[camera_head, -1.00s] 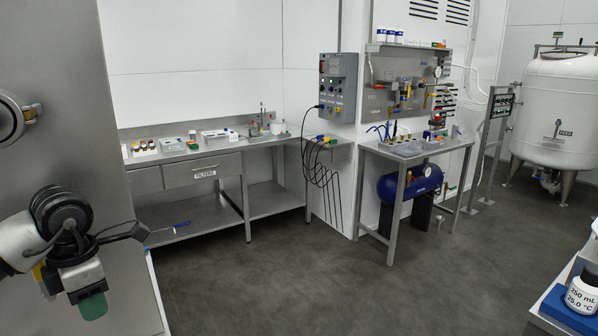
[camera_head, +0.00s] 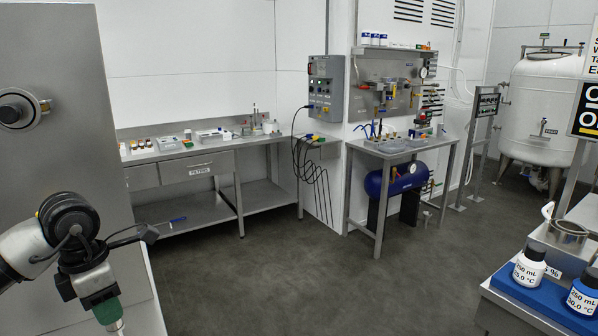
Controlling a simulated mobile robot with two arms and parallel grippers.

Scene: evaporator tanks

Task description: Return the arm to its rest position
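My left arm comes in from the lower left, with a black wrist joint and cable. Its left gripper (camera_head: 103,298) hangs pointing down near the bottom edge, in front of a large grey panel. A green part (camera_head: 107,312) with a pale piece below it shows at its lower end, cut by the frame edge. I cannot tell whether the green part belongs to the fingers or is a held thing, nor whether the fingers are open. My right gripper is not in view.
A grey steel cabinet (camera_head: 50,110) stands close on the left. A bench (camera_head: 200,168) and a smaller table (camera_head: 437,150) stand along the back wall. The middle floor (camera_head: 290,260) is clear.

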